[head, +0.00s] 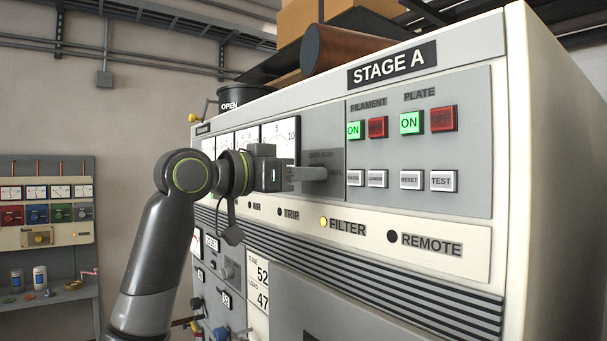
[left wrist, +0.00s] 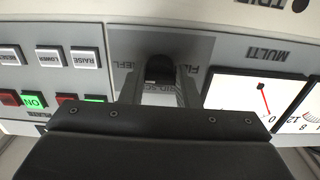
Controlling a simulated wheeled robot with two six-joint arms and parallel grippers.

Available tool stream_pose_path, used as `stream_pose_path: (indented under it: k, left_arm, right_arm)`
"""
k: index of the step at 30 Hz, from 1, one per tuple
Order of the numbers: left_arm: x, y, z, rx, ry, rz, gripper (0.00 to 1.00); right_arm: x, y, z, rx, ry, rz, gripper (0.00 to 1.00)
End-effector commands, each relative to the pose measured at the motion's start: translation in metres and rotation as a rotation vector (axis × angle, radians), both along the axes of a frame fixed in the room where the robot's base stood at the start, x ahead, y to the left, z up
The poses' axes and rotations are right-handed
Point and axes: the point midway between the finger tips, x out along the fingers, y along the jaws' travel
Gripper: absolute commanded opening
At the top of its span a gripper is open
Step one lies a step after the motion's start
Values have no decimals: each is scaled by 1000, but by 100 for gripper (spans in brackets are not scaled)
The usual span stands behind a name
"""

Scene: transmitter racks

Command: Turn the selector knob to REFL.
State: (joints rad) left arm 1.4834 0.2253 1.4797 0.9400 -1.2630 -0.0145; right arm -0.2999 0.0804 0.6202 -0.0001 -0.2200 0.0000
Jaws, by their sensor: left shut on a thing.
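My left gripper (head: 304,173) reaches the grey panel between the meters and the FILAMENT buttons in the head view. In the left wrist view the two grey fingers of my left gripper (left wrist: 161,92) are closed around a dark selector knob (left wrist: 160,68). The panel print is upside down there: the REFL label (left wrist: 128,64) is left of the knob, and a partly hidden label starting with F (left wrist: 188,69) is right of it. The fingers cover part of the knob, so I cannot tell where its pointer stands. My right gripper is not in view.
The STAGE A cabinet (head: 390,180) fills the right of the head view. Green ON buttons (head: 410,123), red buttons (head: 443,118) and small white buttons (head: 410,180) lie right of my gripper. A meter (left wrist: 255,98) is close beside the fingers. A bench (head: 50,292) stands far left.

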Motion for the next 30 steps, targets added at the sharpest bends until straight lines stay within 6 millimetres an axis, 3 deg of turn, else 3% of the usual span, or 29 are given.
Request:
stream_pose_path:
  k: [1,6,17,30]
  left_arm:
    - [0,0,-1,2,0,0,30]
    - [0,0,-1,1,1,0,49]
    - [-3,5,-1,0,-2,1,49]
    - [-55,79,-4,2,-5,6,49]
  right_arm:
    - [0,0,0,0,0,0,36]
    - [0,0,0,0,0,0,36]
    - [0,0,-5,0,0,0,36]
    - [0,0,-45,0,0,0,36]
